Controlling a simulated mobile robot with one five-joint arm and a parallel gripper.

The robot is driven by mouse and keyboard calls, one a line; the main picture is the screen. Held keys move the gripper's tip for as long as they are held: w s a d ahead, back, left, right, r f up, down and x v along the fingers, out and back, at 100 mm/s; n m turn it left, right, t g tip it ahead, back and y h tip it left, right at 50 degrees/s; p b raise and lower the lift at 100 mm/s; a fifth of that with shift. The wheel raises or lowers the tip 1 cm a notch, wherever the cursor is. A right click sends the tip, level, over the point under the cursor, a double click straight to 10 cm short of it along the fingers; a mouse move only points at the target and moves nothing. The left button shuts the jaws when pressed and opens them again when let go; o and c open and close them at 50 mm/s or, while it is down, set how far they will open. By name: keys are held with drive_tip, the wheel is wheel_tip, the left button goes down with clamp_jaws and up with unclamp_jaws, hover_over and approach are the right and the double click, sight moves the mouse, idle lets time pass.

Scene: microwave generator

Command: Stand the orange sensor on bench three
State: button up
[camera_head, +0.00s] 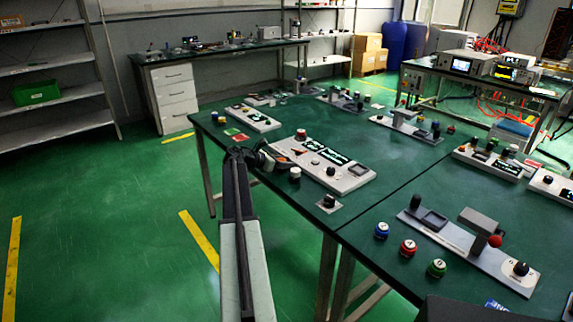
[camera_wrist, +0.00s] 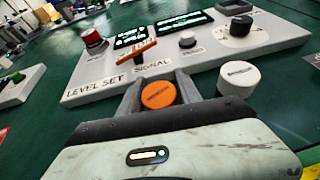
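The orange sensor (camera_wrist: 158,95) is a short round piece with a dark label on its top. It sits between the two fingers of my gripper (camera_wrist: 159,90) in the wrist view, with no clear gap on either side. My gripper appears shut on it. My palm hides its lower side, so I cannot tell whether it touches the table. In the head view my gripper (camera_head: 267,158) is at the left edge of a green table (camera_head: 395,165), in front of a grey panel (camera_head: 350,183). I cannot tell which bench is number three.
A white cylinder (camera_wrist: 237,78) stands close right of my gripper. The panel behind carries a red knob (camera_wrist: 93,40) and an orange lever (camera_wrist: 137,50). Blue (camera_head: 381,230), red (camera_head: 408,247) and green (camera_head: 437,268) pieces stand nearer. Another bench (camera_head: 225,50) is at the back.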

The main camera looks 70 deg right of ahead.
drive_tip(key=shift+o, duration=0.9)
drive_tip(key=shift+r, duration=0.1)
drive_tip(key=shift+r+p, duration=0.3)
drive_tip(key=shift+p, duration=0.05)
drive_tip(key=p+v, duration=0.4)
drive_tip(key=v, duration=0.8)
drive_tip(key=shift+f, duration=0.15)
